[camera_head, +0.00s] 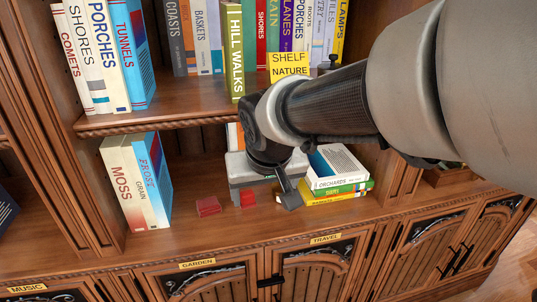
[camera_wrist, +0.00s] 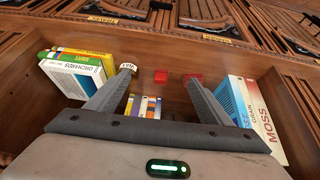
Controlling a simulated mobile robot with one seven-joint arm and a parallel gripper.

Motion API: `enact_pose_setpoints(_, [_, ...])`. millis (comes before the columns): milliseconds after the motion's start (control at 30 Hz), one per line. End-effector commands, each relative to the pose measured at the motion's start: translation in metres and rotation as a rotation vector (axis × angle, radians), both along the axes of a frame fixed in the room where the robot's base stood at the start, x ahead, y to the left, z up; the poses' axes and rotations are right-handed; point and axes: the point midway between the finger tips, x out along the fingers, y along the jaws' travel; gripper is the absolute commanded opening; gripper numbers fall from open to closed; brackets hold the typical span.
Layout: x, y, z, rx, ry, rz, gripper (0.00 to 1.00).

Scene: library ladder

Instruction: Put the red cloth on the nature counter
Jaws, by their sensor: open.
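Two small red pieces lie on the wooden counter. The brighter one (camera_head: 247,198) shows beside my gripper (camera_head: 264,201); in the wrist view this red piece (camera_wrist: 161,76) appears between the open fingertips (camera_wrist: 159,75). The other, a darker flat red piece (camera_head: 208,206), lies to its left; in the wrist view this darker piece (camera_wrist: 193,77) is near the right fingertip. I cannot tell for sure which is the cloth. My gripper is open and points down at the counter, with nothing clamped. A yellow "SHELF NATURE" sign (camera_head: 289,65) is on the shelf above.
Upright books, Moss (camera_head: 124,183) and Frost (camera_head: 154,178), stand left on the counter. A flat stack with Orchards (camera_head: 338,167) lies just right of my gripper. The upper shelf (camera_head: 180,105) overhangs. Cabinet doors below carry Garden (camera_head: 197,263) and Travel (camera_head: 326,239) labels.

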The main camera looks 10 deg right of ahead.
Motion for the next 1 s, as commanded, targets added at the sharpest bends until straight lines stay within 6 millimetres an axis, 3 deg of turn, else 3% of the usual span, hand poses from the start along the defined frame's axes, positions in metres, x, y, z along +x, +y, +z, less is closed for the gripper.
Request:
enact_pose_setpoints(33, [-0.025, -0.016, 0.028, 0.009, -0.043, -0.018, 0.74])
enact_pose_setpoints(200, [-0.097, -0.042, 0.033, 0.019, -0.014, -0.026, 0.74])
enact_pose_setpoints(300, [-0.122, -0.045, 0.031, 0.027, -0.004, -0.019, 0.74])
enact_pose_setpoints(433, [-0.134, -0.046, 0.030, 0.032, 0.002, -0.014, 0.74])
enact_pose_setpoints(767, [-0.134, -0.046, 0.033, 0.032, 0.003, -0.012, 0.74])
enact_pose_setpoints(867, [-0.134, -0.046, 0.048, 0.032, 0.003, -0.012, 0.74])
enact_pose_setpoints(1000, [-0.134, -0.046, 0.088, 0.032, 0.002, -0.013, 0.74])
